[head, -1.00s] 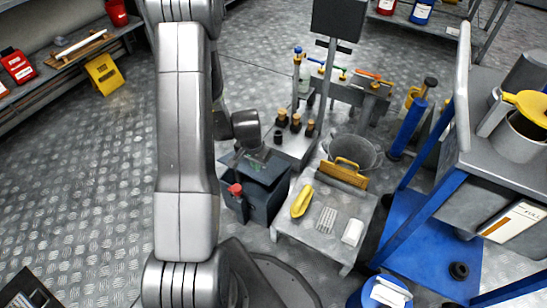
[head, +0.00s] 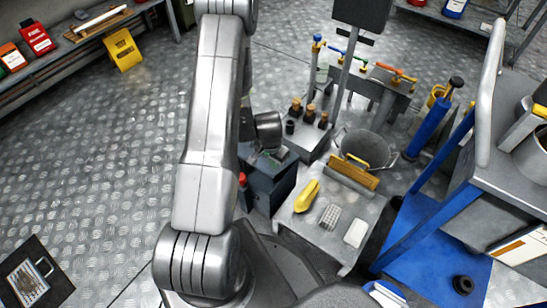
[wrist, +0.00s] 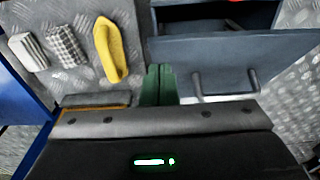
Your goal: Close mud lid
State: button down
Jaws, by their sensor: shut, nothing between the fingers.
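A dark blue-grey box (head: 268,185) stands left of the small metal table, partly hidden behind my arm. In the wrist view, a flat blue-grey panel with a bar handle (wrist: 225,52) lies beside the box's dark recess; it looks like the mud lid, standing open. My gripper (wrist: 158,85) is shut and empty, with its green fingers together at the left end of that panel. I cannot tell whether they touch it. In the head view the fingers are not clear.
A bucket (head: 365,150) and a blue cart frame (head: 440,240) stand to the right. A dark plate with a handle (head: 32,279) lies at lower left. Open floor is at left.

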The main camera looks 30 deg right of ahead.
jog(key=shift+s+a+f+b, duration=0.1)
jog(key=shift+a+f+b, duration=0.2)
jog(key=shift+f+b, duration=0.35)
jog(key=shift+s+a+f+b, duration=0.1)
jog(key=shift+a+f+b, duration=0.15)
jog(key=shift+f+b, duration=0.35)
